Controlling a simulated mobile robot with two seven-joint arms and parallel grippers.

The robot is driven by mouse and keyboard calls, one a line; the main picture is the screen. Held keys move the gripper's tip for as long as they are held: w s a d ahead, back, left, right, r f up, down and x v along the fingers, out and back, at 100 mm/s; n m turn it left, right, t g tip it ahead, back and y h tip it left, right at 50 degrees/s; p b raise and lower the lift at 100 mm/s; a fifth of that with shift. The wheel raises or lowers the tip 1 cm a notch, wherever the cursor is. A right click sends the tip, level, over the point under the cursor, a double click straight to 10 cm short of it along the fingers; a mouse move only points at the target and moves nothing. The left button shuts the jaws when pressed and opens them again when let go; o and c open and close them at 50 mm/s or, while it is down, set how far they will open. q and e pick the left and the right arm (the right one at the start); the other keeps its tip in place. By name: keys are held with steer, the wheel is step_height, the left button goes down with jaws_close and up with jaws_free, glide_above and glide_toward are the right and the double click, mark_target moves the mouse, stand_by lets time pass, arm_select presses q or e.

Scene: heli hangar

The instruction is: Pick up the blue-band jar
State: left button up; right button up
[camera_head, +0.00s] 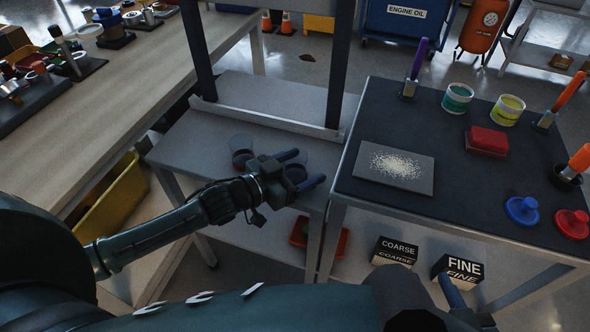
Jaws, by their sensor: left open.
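My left gripper (300,169) is open over the grey bench (270,95), its two dark fingers pointing right. A clear round jar (296,173) with dark contents is at the fingers, partly hidden by the gripper. Its band colour is too dark to make out, and I cannot tell whether the fingers touch it. A second clear jar (242,158) with a reddish lower part stands just left of the gripper. A dark blue finger, apparently of my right gripper (452,292), shows at the lower right; the rest is hidden.
A dark-topped table (455,150) at right holds a blue lid (522,210), a red lid (571,223), a teal tub (457,98), a yellow tub (507,110) and a speckled plate (395,166). Dark uprights (340,60) rise behind the jars. A wooden workbench (130,90) is at left.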

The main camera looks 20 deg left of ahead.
arm_select(q)
steer(key=shift+w+d, duration=0.1)
steer(key=shift+w, duration=0.1)
steer(key=shift+c, duration=0.4)
steer(key=c, duration=1)
